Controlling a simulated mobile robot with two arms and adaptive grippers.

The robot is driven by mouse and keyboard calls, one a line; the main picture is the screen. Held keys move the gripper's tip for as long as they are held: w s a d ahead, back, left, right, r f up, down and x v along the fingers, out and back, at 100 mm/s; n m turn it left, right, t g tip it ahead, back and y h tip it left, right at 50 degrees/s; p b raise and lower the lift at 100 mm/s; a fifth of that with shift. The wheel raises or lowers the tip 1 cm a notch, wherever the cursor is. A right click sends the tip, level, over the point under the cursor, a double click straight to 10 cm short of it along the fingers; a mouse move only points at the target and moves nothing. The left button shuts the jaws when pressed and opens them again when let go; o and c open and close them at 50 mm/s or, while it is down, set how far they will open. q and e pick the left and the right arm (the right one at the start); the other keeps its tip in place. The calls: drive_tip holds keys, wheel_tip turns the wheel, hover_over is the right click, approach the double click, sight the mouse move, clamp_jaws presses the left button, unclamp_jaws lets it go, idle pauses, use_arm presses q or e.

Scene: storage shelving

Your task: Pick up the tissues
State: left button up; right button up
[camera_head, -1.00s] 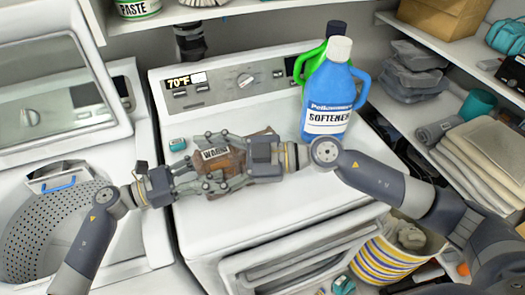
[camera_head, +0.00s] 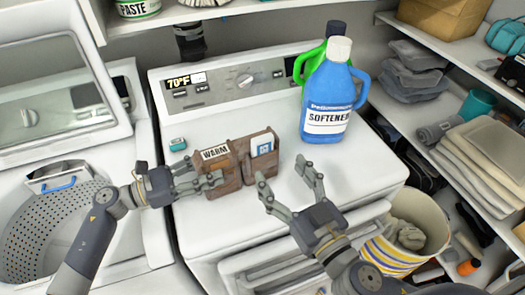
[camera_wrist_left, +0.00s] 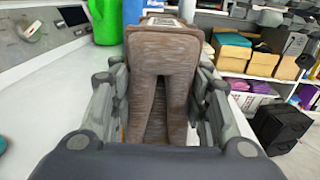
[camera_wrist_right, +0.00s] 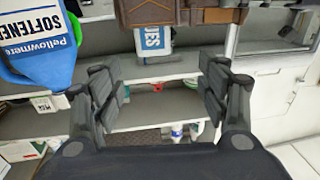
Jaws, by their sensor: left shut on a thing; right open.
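The tissues are a small white-and-blue pack (camera_head: 262,149) in the right compartment of a brown two-part holder (camera_head: 228,180) marked WARM. The holder stands on the white dryer top. In the right wrist view the pack (camera_wrist_right: 153,42) shows letters ending in "UES". My left gripper (camera_head: 215,181) is shut on the holder's left part, with its fingers on both sides of it in the left wrist view (camera_wrist_left: 160,95).
A blue softener bottle (camera_head: 329,100) stands at the back right of the dryer, with a green bottle (camera_head: 305,66) behind it. A small teal item (camera_head: 178,144) lies left of the holder. A striped basket (camera_head: 405,250) stands at the right front. The dryer's right middle is clear.

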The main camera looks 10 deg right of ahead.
sight(264, 144)
drive_tip(key=shift+m+h, duration=0.3)
drive_tip(key=shift+h, duration=0.1)
drive_tip(key=shift+d+x, duration=0.2)
drive_tip(key=shift+x, duration=5.55)
drive_tip(key=shift+f, duration=0.1)
